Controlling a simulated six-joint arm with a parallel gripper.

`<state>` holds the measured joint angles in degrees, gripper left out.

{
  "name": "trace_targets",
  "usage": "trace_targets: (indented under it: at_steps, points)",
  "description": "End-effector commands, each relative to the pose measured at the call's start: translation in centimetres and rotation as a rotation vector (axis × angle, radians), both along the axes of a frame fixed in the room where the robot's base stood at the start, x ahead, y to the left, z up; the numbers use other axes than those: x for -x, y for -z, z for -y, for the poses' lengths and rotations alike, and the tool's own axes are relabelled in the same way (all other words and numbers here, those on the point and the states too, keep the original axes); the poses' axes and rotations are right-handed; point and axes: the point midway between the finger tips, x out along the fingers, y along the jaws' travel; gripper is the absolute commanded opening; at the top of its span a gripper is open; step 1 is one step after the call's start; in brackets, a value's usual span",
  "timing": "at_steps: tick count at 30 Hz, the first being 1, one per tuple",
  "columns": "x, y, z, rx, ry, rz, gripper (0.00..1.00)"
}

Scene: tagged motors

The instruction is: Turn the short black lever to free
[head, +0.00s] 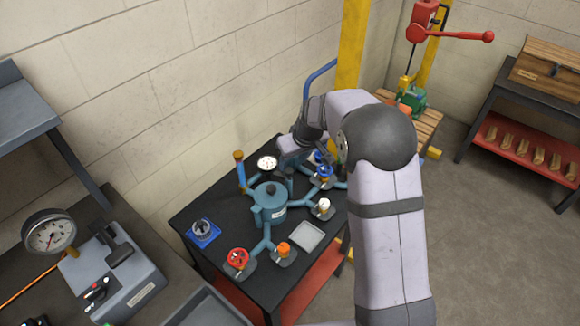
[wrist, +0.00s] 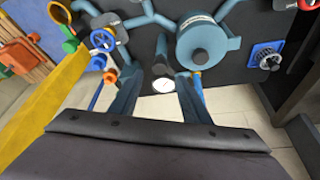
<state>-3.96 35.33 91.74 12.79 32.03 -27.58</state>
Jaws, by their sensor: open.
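I cannot pick out the short black lever for certain. My gripper (head: 292,165) is over the back of the dark table, behind the teal vessel (head: 268,203). In the wrist view its fingers (wrist: 160,76) stand apart with nothing held, and the white round gauge (wrist: 163,86) shows between them. My arm hides the table's right side.
Teal pipes branch from the vessel to a red wheel (head: 238,258), an orange knob (head: 283,249), a white knob (head: 323,205) and blue wheels (head: 325,171). A yellow post (head: 352,45) stands behind.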

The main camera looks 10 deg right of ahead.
Motion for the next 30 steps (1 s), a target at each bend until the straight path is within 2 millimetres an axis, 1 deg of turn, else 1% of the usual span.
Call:
trace_targets:
  at_steps: [9,15,21,28,29,30]
  points:
    - [-1.2,3.4,-0.5,0.0,0.001,-0.004,0.43]
    - [-1.8,4.8,-0.8,-0.001,0.001,-0.002,0.43]
    - [-2.1,5.4,-0.8,0.0,0.002,0.0,0.43]
    - [-2.1,5.5,-0.8,0.0,0.002,0.0,0.43]
    - [-2.1,5.5,-0.8,0.0,0.002,0.0,0.38]
    - [-2.1,5.5,-0.8,0.0,0.002,0.0,0.28]
